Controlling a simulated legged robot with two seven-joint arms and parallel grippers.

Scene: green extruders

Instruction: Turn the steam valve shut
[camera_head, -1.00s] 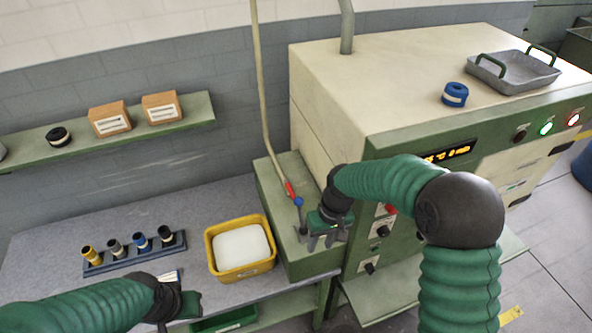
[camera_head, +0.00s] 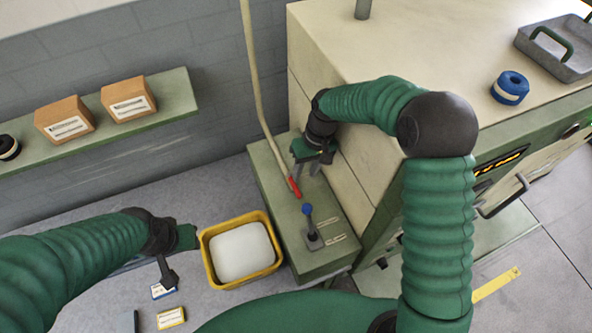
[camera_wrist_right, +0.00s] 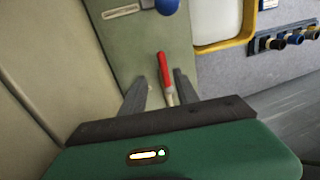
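A red handle (camera_head: 295,187) sits at the lower end of the cream pipe (camera_head: 256,90), above the green bench top (camera_head: 275,195). A lever with a blue knob (camera_head: 308,210) stands on a grey base in front of it, near pale marks. I cannot tell which is the steam valve. My right gripper (camera_head: 306,171) is open just behind the red handle. In the right wrist view the handle (camera_wrist_right: 164,70) shows between the spread fingers (camera_wrist_right: 161,85), with gaps on both sides. My left gripper (camera_head: 177,258) hangs over the grey table, its finger opening unclear.
A yellow tub (camera_head: 208,262) with a white block stands left of the green bench. The cream machine (camera_head: 350,150) rises close on the right. Orange boxes (camera_head: 65,119) sit on the wall shelf. Small cards (camera_head: 171,318) lie on the table.

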